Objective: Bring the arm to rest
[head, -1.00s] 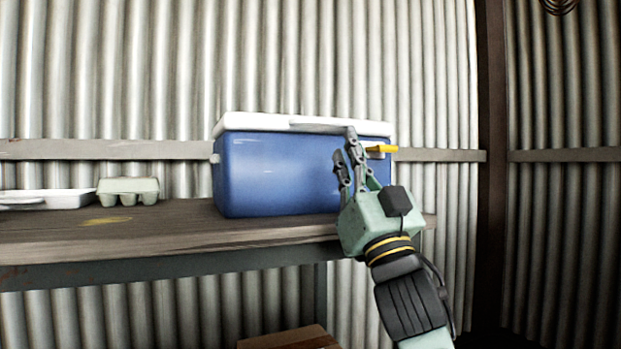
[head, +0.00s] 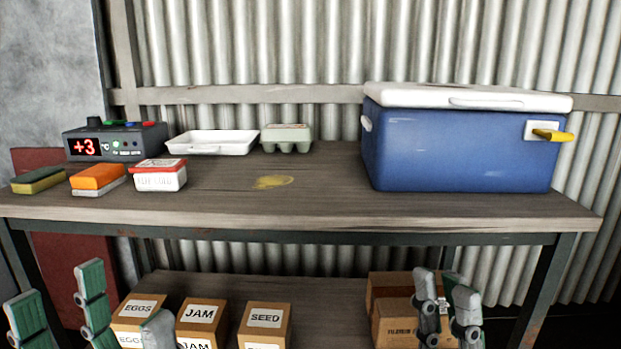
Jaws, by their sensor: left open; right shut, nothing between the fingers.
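My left gripper (head: 90,312) is low at the lower left, its fingers spread open with nothing between them. My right gripper (head: 446,300) is low at the lower right, shut and empty, in front of the boxes on the lower shelf. Both are below the tabletop and apart from the things on it. The lower parts of both arms are out of the picture.
A blue cooler (head: 460,150) with a white lid, shut, and a yellow latch (head: 553,135) stands on the bench (head: 330,205). A display unit (head: 115,142), white tray (head: 212,142), egg carton (head: 287,138), sponges and a small tub stand left.

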